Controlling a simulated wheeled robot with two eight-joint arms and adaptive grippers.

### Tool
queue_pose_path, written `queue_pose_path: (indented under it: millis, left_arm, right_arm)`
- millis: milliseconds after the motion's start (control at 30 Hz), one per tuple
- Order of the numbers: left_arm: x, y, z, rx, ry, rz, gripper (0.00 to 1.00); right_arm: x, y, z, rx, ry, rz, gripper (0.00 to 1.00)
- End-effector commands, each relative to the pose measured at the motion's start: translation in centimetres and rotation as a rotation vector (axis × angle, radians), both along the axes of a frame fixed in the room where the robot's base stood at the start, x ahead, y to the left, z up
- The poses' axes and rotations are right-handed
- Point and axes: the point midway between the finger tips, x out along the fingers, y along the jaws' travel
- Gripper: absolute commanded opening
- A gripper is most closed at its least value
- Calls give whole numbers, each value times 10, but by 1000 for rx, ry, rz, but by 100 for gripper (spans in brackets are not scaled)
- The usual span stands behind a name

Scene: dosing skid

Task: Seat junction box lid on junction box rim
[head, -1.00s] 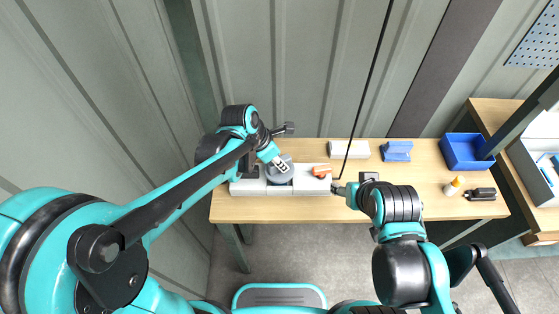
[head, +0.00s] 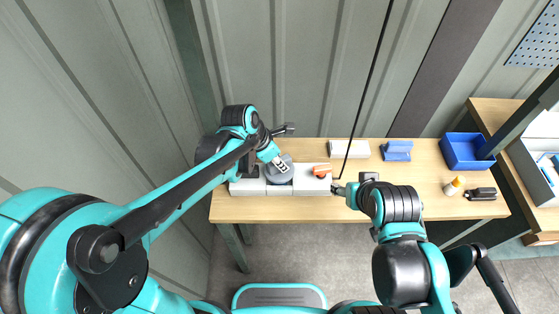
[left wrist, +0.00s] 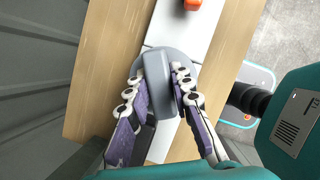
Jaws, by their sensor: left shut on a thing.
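The grey junction box lid (head: 280,174) shows as a round disc with a raised bar handle in the left wrist view (left wrist: 157,68). My left gripper (head: 278,164) is shut on the bar, with one finger on each side. The lid is over a row of white box sections (head: 248,187) on the bench. The junction box rim is not clearly visible under the lid, and I cannot tell whether the lid touches it. My right gripper (head: 342,189) is at the right end of the white row; its fingers are too small to read.
An orange part (head: 322,171) sits on the right white section. Behind are a white block (head: 349,149) and a blue holder (head: 397,151). A blue bin (head: 465,151), a small bottle (head: 454,186) and a black item (head: 480,193) are at the right. The wooden bench (head: 415,178) is clear between them.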

Motion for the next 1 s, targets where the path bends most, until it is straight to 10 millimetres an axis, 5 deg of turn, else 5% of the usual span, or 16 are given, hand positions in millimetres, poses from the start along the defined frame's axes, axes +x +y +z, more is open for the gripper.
queue_pose_path:
  millis: [1000]
  left_arm:
    - [0,0,-27,0,0,0,0]
  right_arm:
    - [0,0,-22,0,0,0,58]
